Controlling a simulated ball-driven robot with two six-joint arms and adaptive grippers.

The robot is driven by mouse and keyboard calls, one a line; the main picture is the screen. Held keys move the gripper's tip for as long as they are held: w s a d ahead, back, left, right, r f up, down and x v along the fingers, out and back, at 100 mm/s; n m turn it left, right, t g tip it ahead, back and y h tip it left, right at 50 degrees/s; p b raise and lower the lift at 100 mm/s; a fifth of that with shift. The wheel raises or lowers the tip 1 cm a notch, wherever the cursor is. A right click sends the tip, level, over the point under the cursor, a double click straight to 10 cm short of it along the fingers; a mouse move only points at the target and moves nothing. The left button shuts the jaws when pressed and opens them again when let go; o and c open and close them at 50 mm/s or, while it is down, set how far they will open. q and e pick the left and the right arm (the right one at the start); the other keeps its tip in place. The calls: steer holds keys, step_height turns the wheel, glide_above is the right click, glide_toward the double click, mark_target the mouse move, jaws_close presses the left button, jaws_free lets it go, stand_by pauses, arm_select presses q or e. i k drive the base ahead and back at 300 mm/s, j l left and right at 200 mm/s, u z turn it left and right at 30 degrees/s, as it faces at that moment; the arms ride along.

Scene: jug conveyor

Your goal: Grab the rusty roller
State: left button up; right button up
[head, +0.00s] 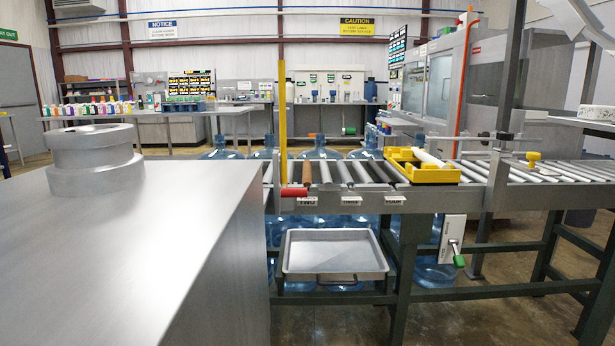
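The rusty roller (307,172) is a brown-orange cylinder near the left end of the roller conveyor in the head view. It lies among grey rollers (346,172), just right of a tall yellow post (283,110). A red handle-like part (294,192) sits at its near end, above a small label reading TWO (307,202). A yellow tray (432,174) on the conveyor to the right has a white roller (428,158) lying in it. Neither of my grippers can be seen in this view.
A large grey metal block (130,250) fills the left foreground, left of the conveyor. A metal pan (334,252) sits under the conveyor, with blue water jugs (436,272) around it. A switch box (453,240) hangs from the frame. Machines stand behind at right.

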mark_target(306, 175)
steer(key=u, duration=0.35)
steer(key=i+l+u, duration=0.1)
steer(key=l+u, duration=0.25)
steer(key=i+l+u, duration=0.1)
steer(key=l+u, duration=0.6)
